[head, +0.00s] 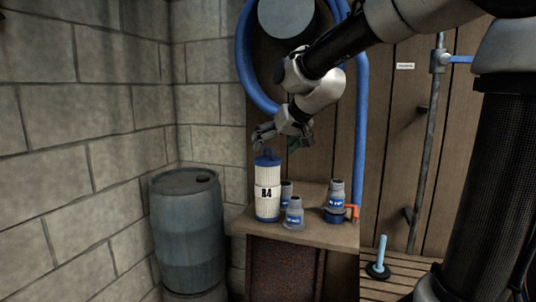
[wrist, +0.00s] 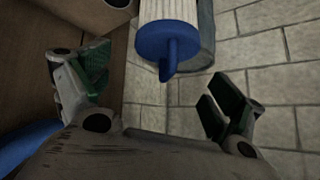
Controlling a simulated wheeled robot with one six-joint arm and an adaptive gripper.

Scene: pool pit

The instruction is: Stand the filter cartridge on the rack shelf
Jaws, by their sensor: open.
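The filter cartridge (head: 267,203) is a white pleated cylinder with blue end caps and an "R4" label. It stands upright at the left end of a wooden-topped surface (head: 318,234); I cannot tell whether this is the rack shelf. My gripper (head: 276,139) is open and empty, just above the cartridge's blue top handle. In the wrist view the cartridge's blue cap and handle (wrist: 168,48) show ahead of my gripper (wrist: 155,88), between the lines of its spread fingers. The fingers appear apart from it. The cartridge's lower part is hidden there.
A blue-grey barrel (head: 188,230) stands left. A blue hose (head: 361,120) hangs on the plank wall.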

